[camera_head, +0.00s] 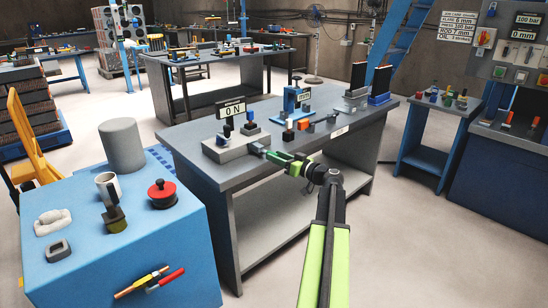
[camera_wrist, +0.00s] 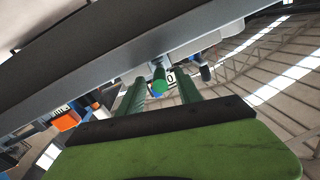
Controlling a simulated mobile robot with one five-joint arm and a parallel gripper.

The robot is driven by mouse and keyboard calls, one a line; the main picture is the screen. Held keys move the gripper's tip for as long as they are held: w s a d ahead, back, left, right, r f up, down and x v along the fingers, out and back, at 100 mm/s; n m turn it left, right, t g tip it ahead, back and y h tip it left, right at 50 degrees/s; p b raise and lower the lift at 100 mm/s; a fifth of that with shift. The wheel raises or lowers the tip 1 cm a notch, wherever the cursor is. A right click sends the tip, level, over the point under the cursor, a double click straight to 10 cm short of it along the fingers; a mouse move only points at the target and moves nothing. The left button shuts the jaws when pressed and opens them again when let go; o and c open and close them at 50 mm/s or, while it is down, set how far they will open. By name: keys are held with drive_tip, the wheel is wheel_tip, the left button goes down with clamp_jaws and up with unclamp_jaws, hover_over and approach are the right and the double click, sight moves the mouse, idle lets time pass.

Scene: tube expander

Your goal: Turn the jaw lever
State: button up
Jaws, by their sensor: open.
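A grey machine block (camera_head: 232,145) with dark upright knobs sits on the near left end of the workbench, under an "ON" sign (camera_head: 231,107). A short grey part (camera_head: 257,149) juts from the block's front right side towards my gripper; I cannot tell for sure that it is the jaw lever. My gripper (camera_head: 272,156) is at the bench's front edge, beside that part. In the wrist view, my gripper's two green fingers (camera_wrist: 159,92) are apart, with a round green end (camera_wrist: 160,86) showing between them. I cannot tell whether they touch it.
The grey workbench (camera_head: 270,187) also bears a blue press (camera_head: 292,101), orange blocks (camera_head: 303,124) and blue holders at the right. A blue cabinet (camera_head: 180,250) with a mug and a red-topped pot stands at the left. The floor in front of the bench is clear.

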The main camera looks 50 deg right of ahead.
drive_tip(key=shift+w, duration=0.7)
clamp_jaws()
drive_tip(key=shift+a, duration=0.15)
idle(0.8)
